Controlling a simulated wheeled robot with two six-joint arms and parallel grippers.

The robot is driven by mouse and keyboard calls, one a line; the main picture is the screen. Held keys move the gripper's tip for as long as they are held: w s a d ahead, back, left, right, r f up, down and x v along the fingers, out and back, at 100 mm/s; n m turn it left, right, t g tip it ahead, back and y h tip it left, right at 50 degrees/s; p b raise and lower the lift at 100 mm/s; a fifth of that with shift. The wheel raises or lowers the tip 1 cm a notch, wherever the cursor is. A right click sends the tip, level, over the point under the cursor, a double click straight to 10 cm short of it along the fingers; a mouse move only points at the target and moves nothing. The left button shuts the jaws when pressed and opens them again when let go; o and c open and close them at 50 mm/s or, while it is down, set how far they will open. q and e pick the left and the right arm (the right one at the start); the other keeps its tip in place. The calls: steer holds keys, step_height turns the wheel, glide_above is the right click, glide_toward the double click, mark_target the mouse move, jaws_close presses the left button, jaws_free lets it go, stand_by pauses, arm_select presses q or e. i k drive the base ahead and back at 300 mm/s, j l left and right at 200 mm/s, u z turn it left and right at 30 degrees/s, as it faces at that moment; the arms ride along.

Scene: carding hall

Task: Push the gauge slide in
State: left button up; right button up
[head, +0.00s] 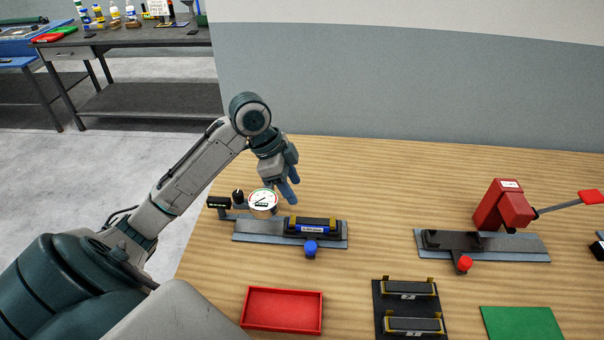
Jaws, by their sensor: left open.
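A gauge fixture on a grey plate (270,230) lies on the wooden table. It has a round white dial gauge (263,199) at its left end. A dark slide with a blue label (312,227) and a blue knob (310,246) at its front sits on the right part of the plate. How far in the slide is I cannot tell. My left gripper (290,190) points down just behind the fixture, right of the dial. Its fingers are close to the fixture, and I cannot tell whether they touch it. It holds nothing visible. My right gripper is not in view.
A red tray (282,310), a black rack with two dark blocks (410,309) and a green mat (522,324) lie in front. A second plate with a red knob (465,263) and a red device with a lever (503,205) are right. The table's back middle is clear.

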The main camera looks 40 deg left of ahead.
mark_target(311, 247)
steer(key=k+l, duration=1.2)
steer(key=l, duration=0.1)
